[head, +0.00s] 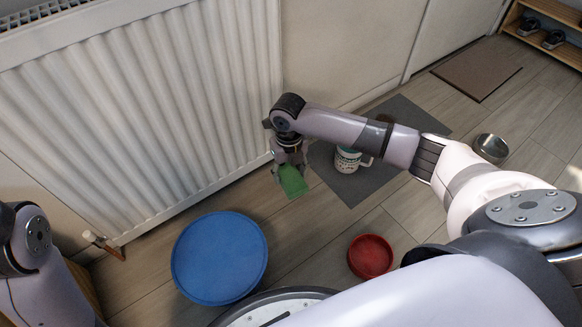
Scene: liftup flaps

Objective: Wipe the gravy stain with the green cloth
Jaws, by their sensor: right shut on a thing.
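My right gripper (287,172) is shut on the green cloth (292,181), holding it in front of the white radiator near its lower right corner. The cloth shows as a small green patch below the fingers. I cannot tell whether it touches anything. No gravy stain can be made out in this view. My left arm shows at the lower left edge, but its gripper is not in view.
A blue round lid or disc (219,258) and a red bowl (370,256) are on the plank floor. A patterned mug (347,160) stands on a grey mat (352,186). A metal bowl (491,148) is at right. The radiator (150,110) fills the left.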

